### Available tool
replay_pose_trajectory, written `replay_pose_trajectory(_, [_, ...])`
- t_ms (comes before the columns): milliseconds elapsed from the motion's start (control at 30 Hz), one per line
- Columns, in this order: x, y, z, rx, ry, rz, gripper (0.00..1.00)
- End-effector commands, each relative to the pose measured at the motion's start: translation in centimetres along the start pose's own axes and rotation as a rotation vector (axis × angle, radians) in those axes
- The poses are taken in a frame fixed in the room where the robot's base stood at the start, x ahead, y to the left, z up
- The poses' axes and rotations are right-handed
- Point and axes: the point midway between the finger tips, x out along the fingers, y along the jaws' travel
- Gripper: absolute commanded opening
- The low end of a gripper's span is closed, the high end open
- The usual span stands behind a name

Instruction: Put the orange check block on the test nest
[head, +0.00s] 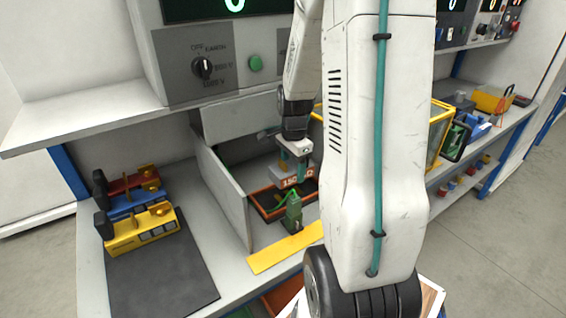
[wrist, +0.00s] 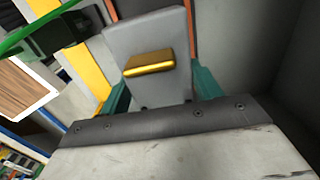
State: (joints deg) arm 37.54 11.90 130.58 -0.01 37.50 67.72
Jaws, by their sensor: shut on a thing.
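My gripper (head: 293,172), with teal fingers, points down and is shut on the orange check block (head: 297,183). The block is over the dark, orange-rimmed test nest (head: 262,211). An orange edge also shows in the wrist view (wrist: 194,28). I cannot tell whether the block touches the nest floor.
A green clip (head: 293,213) with a cable stands at the nest's front edge. A yellow strip (head: 285,247) lies in front. A grey panel (head: 222,190) stands left of the nest. A yellow-framed box (head: 440,132) is right.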

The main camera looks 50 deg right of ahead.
Motion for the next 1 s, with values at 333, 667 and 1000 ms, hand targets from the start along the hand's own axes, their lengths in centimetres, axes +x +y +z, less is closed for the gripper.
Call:
replay_pose_trajectory(333, [-0.1, -0.2, 1.0, -0.015, 0.0, -0.001, 0.34])
replay_pose_trajectory(667, [2.1, -0.2, 0.9, -0.014, -0.001, 0.002, 0.34])
replay_pose_trajectory(1000, [4.8, -0.2, 0.8, -0.012, -0.001, 0.001, 0.34])
